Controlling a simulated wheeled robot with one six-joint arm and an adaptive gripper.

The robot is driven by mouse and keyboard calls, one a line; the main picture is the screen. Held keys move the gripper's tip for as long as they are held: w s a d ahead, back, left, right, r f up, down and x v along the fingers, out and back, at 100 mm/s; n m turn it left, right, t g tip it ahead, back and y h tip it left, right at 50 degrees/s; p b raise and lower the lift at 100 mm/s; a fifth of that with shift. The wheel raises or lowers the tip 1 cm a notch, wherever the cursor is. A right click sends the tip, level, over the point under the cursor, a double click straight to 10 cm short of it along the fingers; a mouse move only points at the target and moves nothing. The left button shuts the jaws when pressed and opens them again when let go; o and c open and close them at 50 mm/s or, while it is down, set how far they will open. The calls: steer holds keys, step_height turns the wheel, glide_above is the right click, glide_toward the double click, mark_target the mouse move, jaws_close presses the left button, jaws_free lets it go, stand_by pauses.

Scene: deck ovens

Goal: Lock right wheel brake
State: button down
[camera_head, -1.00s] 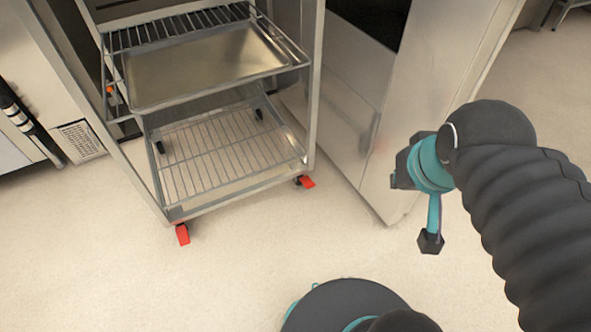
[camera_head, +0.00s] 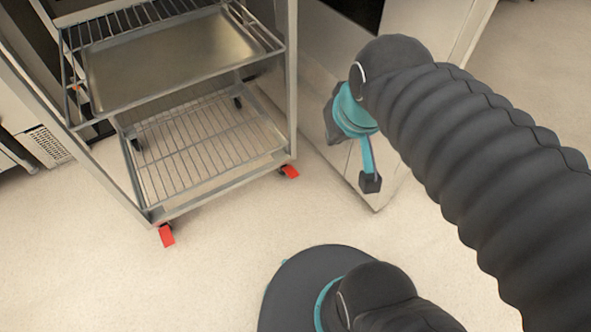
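The right wheel brake (camera_head: 290,171) is a small red pedal at the front right foot of the wheeled rack (camera_head: 225,187). It sticks out over the floor; I cannot tell if it is up or down. The matching left brake (camera_head: 166,235) is a red pedal at the front left foot. My gripper (camera_head: 370,183) hangs at the dark end of the arm, to the right of the right brake and apart from it in the picture. A teal bar with a dark tip points down there. Its fingers cannot be made out clearly.
A metal tray (camera_head: 175,60) lies on the rack's upper shelf, with a wire shelf (camera_head: 200,150) below. A steel cabinet (camera_head: 330,60) stands close right of the rack, behind my arm. The pale floor (camera_head: 215,275) before the rack is clear.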

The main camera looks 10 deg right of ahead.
steer(key=w+f+n+g+b, duration=0.1)
steer(key=w+f, duration=0.4)
steer(key=w, duration=0.5)
steer(key=n+g+b, duration=0.2)
steer(key=b, duration=0.1)
glide_above(295, 174)
steer(key=s+f+x, duration=0.1)
steer(key=s+x, duration=0.2)
steer(key=x, duration=1.3)
steer(key=s+x, duration=0.4)
steer(key=x, duration=1.3)
steer(key=shift+s+d+f+y, duration=0.2)
steer(key=shift+s+f+y, duration=0.1)
steer(key=shift+s+f, duration=0.1)
steer(key=x, duration=0.4)
steer(key=s+b+x, duration=0.1)
steer(key=x, duration=0.3)
steer(key=b+x, duration=0.1)
steer(key=x, duration=0.3)
steer(key=shift+s+d+f, duration=0.15)
steer(key=shift+s+f, duration=0.15)
steer(key=shift+f, duration=0.05)
steer(key=shift+s+f, duration=0.2)
steer(key=shift+f, duration=0.4)
steer(key=shift+d, duration=0.1)
